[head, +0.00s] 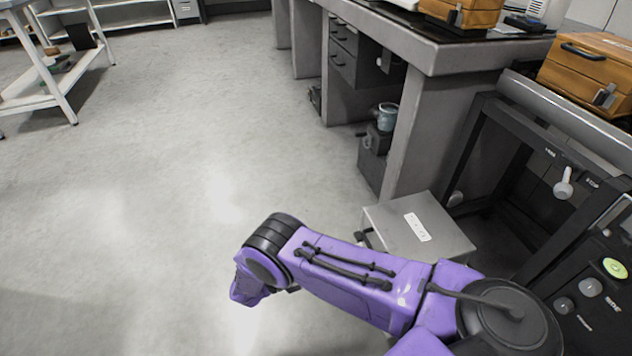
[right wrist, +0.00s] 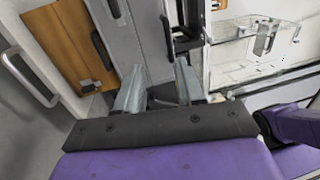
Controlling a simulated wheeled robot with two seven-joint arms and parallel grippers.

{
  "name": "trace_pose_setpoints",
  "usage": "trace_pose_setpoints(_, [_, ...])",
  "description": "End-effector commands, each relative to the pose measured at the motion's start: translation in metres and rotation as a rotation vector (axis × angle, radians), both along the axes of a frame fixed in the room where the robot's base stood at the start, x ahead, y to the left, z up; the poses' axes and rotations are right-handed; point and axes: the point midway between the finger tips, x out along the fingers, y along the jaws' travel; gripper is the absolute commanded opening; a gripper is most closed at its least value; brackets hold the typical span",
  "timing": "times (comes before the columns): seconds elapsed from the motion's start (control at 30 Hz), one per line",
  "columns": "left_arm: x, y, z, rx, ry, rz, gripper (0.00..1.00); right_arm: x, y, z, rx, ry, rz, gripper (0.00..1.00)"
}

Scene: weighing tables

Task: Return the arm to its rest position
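My purple right arm (head: 360,285) reaches in from the bottom right of the head view, bent at a black-banded joint above the floor. Its gripper is outside the head view. In the right wrist view the two grey fingers of my right gripper (right wrist: 159,88) stand apart, with nothing held between them. My left arm and left gripper are in neither view.
A grey bench (head: 440,50) and a black frame with knobs (head: 560,240) stand on the right. A small grey box (head: 420,230) is close beyond my right arm. An orange case (head: 590,70) sits at right. A white shelf (head: 50,80) is far left. Open floor (head: 180,180) lies between.

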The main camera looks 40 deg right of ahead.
Motion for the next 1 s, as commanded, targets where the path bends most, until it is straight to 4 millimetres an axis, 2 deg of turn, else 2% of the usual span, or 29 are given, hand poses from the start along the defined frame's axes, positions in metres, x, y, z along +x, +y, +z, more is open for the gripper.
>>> trace_pose_setpoints(0.27, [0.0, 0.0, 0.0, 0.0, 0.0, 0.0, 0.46, 0.001, -0.001, 0.0, 0.009, 0.015, 0.005, 0.38])
trace_pose_setpoints(0.37, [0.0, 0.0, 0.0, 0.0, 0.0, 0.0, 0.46, 0.02, -0.009, -0.004, 0.039, 0.105, 0.114, 0.38])
trace_pose_setpoints(0.47, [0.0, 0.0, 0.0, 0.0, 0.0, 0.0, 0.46, 0.04, -0.029, -0.018, 0.051, 0.395, 0.372, 0.38])
trace_pose_setpoints(0.5, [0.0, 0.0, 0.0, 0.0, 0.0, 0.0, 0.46, 0.046, -0.038, -0.028, 0.057, 0.561, 0.492, 0.38])
trace_pose_setpoints(0.6, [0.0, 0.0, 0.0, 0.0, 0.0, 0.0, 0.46, 0.045, -0.054, -0.06, 0.095, 0.984, 0.76, 0.38])
trace_pose_setpoints(0.67, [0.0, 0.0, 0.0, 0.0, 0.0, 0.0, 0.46, 0.028, -0.058, -0.083, 0.138, 1.236, 0.907, 0.38])
trace_pose_setpoints(0.77, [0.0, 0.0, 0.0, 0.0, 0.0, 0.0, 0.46, -0.022, -0.055, -0.113, 0.244, 1.61, 1.13, 0.38])
trace_pose_setpoints(0.8, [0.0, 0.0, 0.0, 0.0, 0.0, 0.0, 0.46, -0.047, -0.052, -0.121, 0.294, 1.734, 1.212, 0.38])
trace_pose_setpoints(0.9, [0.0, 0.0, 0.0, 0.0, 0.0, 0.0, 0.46, -0.105, -0.041, -0.127, 0.413, 1.953, 1.378, 0.38])
trace_pose_setpoints(1.0, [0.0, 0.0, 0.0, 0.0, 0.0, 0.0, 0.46, -0.155, -0.03, -0.121, 0.525, 2.088, 1.514, 0.38])
